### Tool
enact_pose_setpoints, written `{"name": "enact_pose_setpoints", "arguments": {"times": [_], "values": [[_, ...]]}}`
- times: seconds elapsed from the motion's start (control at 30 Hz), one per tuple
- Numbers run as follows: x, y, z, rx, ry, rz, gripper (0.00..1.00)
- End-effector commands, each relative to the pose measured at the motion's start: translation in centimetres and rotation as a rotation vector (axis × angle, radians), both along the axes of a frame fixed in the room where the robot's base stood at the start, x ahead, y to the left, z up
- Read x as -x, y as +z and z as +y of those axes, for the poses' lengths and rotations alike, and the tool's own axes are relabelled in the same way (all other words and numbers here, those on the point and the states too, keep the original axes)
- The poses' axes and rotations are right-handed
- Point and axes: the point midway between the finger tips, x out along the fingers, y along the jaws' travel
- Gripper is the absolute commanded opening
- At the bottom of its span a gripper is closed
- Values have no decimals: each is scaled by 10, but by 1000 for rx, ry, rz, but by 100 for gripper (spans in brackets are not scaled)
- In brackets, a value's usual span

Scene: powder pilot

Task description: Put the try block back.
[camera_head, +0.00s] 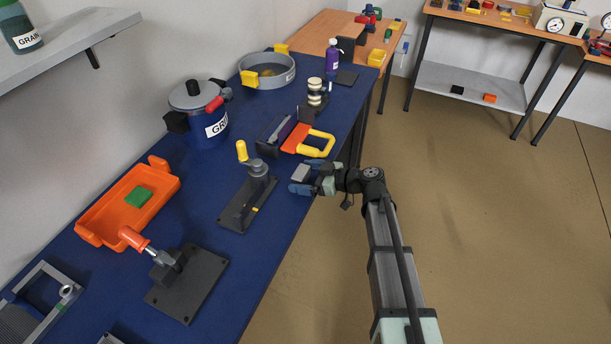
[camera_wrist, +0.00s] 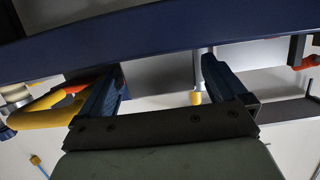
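A small light grey block (camera_head: 301,174), which I take for the try block, is between the fingers of my gripper (camera_head: 309,176) near the right edge of the blue bench. In the wrist view my gripper (camera_wrist: 162,72) has its two dark blue fingers well apart, and a pale grey shape (camera_wrist: 160,78) fills most of the space between them. I cannot tell whether both fingers press on it or whether it rests on the bench. A green block (camera_head: 138,197) lies in the orange tray (camera_head: 98,229) at the left.
An orange and yellow handled device (camera_head: 321,143) stands just beyond my gripper. A crank device (camera_head: 247,200) and a dark plate with an orange-handled lever (camera_head: 187,284) stand nearer. A blue pot (camera_head: 199,134) and a grey ring (camera_head: 270,82) are farther back. Open floor lies right.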

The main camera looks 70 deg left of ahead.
Motion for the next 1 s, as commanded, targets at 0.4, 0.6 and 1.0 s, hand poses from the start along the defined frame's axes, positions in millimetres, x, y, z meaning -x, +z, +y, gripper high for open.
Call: {"name": "enact_pose_setpoints", "arguments": {"times": [0.4,0.6,1.0], "values": [[-6,5,-6,0,-2,0,100],[-28,15,-29,-1,-3,-1,100],[-72,34,-72,0,-2,-1,100]]}}
